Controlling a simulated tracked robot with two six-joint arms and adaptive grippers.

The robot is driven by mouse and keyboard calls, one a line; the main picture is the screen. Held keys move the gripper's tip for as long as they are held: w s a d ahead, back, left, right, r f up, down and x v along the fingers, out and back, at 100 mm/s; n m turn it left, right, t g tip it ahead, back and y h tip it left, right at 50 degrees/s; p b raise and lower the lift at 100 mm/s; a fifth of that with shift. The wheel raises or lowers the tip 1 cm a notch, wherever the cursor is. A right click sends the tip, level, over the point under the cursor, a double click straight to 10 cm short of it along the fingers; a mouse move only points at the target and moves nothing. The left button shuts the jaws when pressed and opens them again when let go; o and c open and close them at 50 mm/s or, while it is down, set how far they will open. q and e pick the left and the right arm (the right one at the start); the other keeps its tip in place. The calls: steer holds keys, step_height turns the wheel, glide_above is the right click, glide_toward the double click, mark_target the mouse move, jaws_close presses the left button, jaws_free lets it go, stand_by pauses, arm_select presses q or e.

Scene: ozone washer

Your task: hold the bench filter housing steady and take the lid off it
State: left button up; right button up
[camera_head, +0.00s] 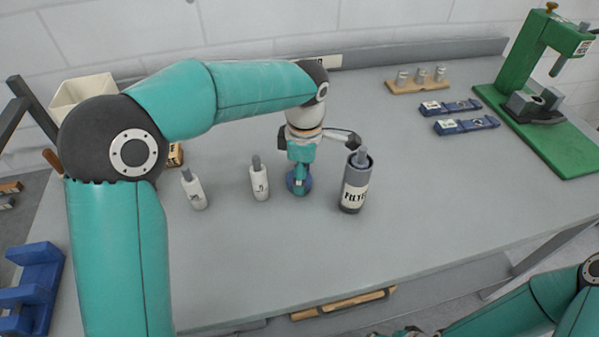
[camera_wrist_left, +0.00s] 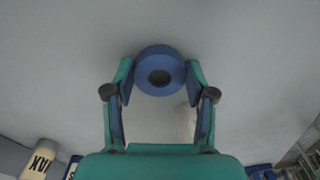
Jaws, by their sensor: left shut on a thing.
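The filter housing (camera_head: 350,200) is a dark grey cylinder with a white label, upright on the bench. Its top looks open, and a grey cartridge (camera_head: 362,158) stands up inside it. My left gripper (camera_head: 298,172) points down just left of the housing, apart from it. It is shut on a round blue lid (camera_head: 302,188), which also shows as a ring with a dark centre between the fingers in the left wrist view (camera_wrist_left: 142,74). Whether the lid touches the bench is unclear.
Two small white bottles (camera_head: 195,193) (camera_head: 260,186) stand left of the lid. Blue labelled blocks (camera_head: 466,125), a wooden rack (camera_head: 418,88) and a green press (camera_head: 530,60) are at the right. The bench front between housing and right edge is clear.

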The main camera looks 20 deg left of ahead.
arm_select(q)
steer(key=shift+f, duration=0.1)
steer(key=o, duration=1.3)
